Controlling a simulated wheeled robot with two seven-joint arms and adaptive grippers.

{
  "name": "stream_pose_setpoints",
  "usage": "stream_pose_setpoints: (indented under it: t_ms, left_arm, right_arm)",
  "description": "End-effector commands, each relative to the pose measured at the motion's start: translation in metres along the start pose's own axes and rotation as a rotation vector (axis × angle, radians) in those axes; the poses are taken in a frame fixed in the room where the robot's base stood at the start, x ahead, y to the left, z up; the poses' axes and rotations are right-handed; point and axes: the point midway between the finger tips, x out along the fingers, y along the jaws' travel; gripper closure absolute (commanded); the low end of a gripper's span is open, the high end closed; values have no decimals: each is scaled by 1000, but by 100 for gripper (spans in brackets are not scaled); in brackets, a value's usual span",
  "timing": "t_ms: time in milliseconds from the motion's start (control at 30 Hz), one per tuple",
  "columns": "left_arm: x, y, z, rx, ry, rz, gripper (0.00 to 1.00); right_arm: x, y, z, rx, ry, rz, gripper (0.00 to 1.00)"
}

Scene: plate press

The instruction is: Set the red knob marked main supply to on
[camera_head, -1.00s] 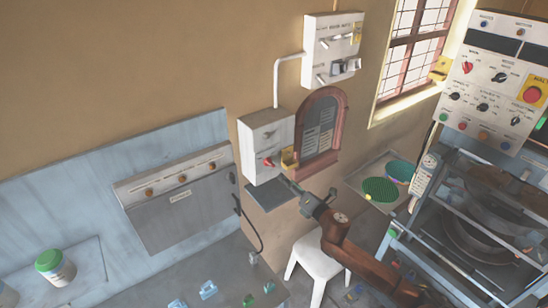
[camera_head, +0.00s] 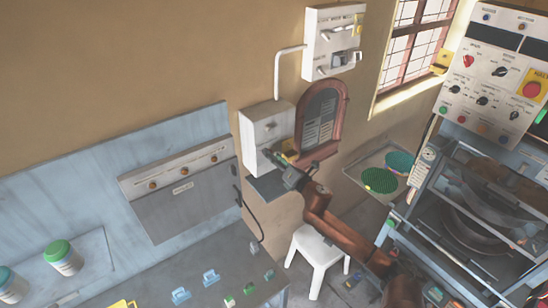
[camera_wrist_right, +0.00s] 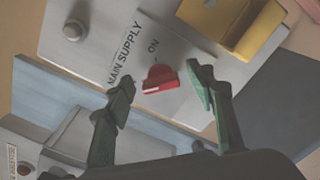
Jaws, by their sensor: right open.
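The red knob (camera_wrist_right: 159,80) sits on a light grey panel (camera_wrist_right: 95,30) lettered MAIN SUPPLY. The word ON stands above it in the right wrist view, with a short mark between them. Which way the knob points is hard to tell. My right gripper (camera_wrist_right: 163,94) is open, one green finger on each side of the knob; contact is not clear. In the head view the right gripper (camera_head: 270,155) is at the front of the white wall box (camera_head: 256,130) and hides the knob. My left gripper is not in view.
A yellow block (camera_wrist_right: 225,22) sticks out from the panel close to the knob; a small round grey button (camera_wrist_right: 73,30) is farther off. An arched wooden-framed board (camera_head: 323,115) hangs right of the box. A white stool (camera_head: 316,255) stands below.

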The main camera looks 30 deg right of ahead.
Motion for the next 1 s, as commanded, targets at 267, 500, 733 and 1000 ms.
stream_pose_setpoints:
  t_ms: [267,500,733,1000]
  left_arm:
    - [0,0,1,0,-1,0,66]
    - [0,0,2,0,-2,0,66]
    - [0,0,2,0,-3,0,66]
    - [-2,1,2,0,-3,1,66]
  right_arm:
    - [0,0,0,1,0,0,63]
    - [0,0,0,1,0,-1,80]
    - [-1,0,0,1,-1,-1,92]
    - [-1,-1,1,48,-1,-2,92]
